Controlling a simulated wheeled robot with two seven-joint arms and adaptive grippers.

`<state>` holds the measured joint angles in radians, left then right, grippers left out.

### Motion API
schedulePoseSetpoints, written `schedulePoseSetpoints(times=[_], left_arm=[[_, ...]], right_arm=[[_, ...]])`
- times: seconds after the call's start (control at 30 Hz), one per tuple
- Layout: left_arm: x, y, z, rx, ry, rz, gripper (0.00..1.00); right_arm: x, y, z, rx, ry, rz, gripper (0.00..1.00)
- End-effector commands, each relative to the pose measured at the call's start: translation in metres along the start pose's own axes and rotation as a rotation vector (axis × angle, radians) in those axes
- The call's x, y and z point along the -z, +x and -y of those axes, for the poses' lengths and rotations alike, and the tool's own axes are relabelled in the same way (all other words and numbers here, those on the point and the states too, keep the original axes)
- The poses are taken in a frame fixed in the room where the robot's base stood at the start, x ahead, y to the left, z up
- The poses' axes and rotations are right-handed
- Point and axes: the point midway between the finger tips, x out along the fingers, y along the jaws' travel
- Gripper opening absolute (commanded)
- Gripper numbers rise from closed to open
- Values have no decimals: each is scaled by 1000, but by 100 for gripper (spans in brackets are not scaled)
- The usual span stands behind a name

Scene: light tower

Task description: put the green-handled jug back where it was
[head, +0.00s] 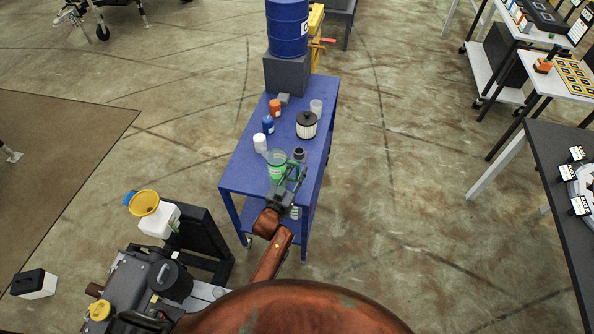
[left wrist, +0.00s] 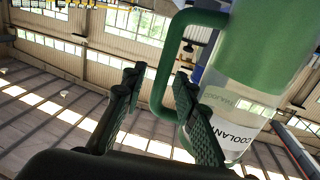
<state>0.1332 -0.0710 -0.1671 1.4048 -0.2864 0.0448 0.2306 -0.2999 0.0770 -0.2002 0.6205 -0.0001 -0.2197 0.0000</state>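The green-handled jug (head: 277,160) is clear with green on it and stands near the front end of the blue cart's top (head: 240,178). In the left wrist view the jug (left wrist: 240,100) shows large and tilted at the right, with a "COOLANT" label and a thick green handle (left wrist: 163,80). My left gripper (head: 293,172) is at the jug's right front side. In the left wrist view its two fingers (left wrist: 160,95) are spread, with the upright part of the handle showing between them. Whether a finger touches the handle I cannot tell. My right gripper is not in view.
The cart also holds a white bottle (head: 260,142), a blue bottle (head: 268,124), an orange bottle (head: 275,108), a black-topped white filter (head: 306,125), a small dark item (head: 299,154) and a clear cup (head: 316,106). A blue drum (head: 287,28) stands behind.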

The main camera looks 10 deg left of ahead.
Motion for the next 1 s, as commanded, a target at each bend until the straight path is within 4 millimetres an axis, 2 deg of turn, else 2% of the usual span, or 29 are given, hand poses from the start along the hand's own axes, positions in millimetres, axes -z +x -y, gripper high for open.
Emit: schedulePoseSetpoints(times=[0.17,0.4,0.6,0.8,1.0], left_arm=[[1,-20,2,2,2,2,28],[1,-71,1,2,2,2,28],[1,-105,1,1,1,0,28],[2,-119,0,0,1,-1,28],[2,-120,0,0,1,-1,28]], right_arm=[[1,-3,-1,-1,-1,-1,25],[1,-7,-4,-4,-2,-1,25],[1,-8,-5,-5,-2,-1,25],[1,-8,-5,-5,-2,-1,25],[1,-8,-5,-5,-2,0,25]])
